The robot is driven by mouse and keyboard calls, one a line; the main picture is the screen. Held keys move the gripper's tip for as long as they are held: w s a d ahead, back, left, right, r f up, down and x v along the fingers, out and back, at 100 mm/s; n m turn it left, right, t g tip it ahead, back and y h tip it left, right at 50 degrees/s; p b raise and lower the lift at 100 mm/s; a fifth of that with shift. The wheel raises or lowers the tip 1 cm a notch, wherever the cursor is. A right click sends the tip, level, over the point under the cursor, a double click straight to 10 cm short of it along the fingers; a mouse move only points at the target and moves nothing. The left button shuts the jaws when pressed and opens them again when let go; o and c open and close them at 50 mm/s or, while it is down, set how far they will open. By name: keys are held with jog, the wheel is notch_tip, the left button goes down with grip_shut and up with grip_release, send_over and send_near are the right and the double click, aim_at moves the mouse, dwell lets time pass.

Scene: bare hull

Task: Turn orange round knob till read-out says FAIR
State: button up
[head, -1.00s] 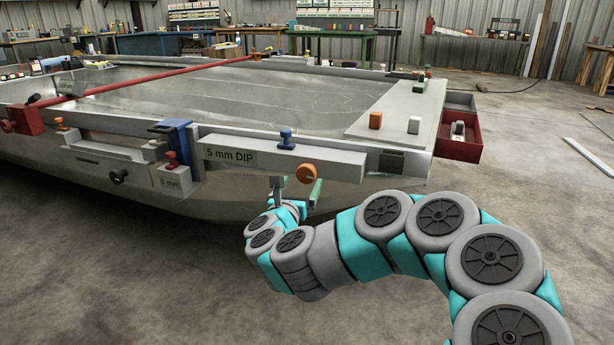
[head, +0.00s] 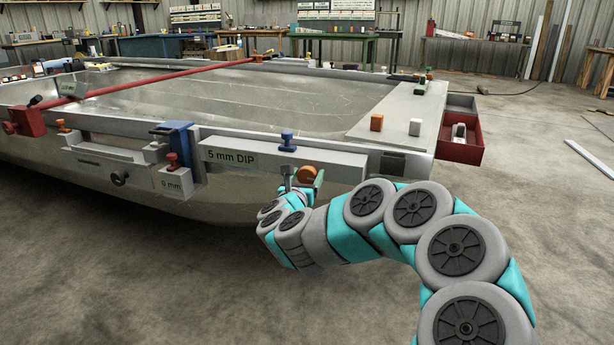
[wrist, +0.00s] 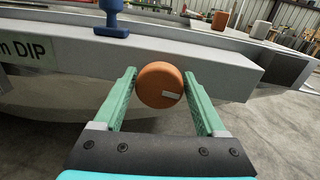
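The orange round knob (head: 307,174) sits on the front face of a grey bar near its right end. In the wrist view the knob (wrist: 158,80) shows a pale mark at its lower right. The read-out (head: 232,158) on the same bar says "5 mm DIP"; only its right part (wrist: 28,50) shows in the wrist view. My gripper (wrist: 160,74) is open, with one green finger on each side of the knob. The fingers appear close to its sides; contact cannot be told. In the head view my gripper (head: 304,179) partly covers the knob.
A blue clamp knob (head: 287,141) stands on the bar above, left of the orange knob. A red-knobbed block (head: 173,181) hangs further left, its label small. Orange and white blocks (head: 377,123) stand on the panel at right. The floor in front is clear.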

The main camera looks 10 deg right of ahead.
jog(key=c, duration=0.9)
jog(key=shift+c, duration=0.2)
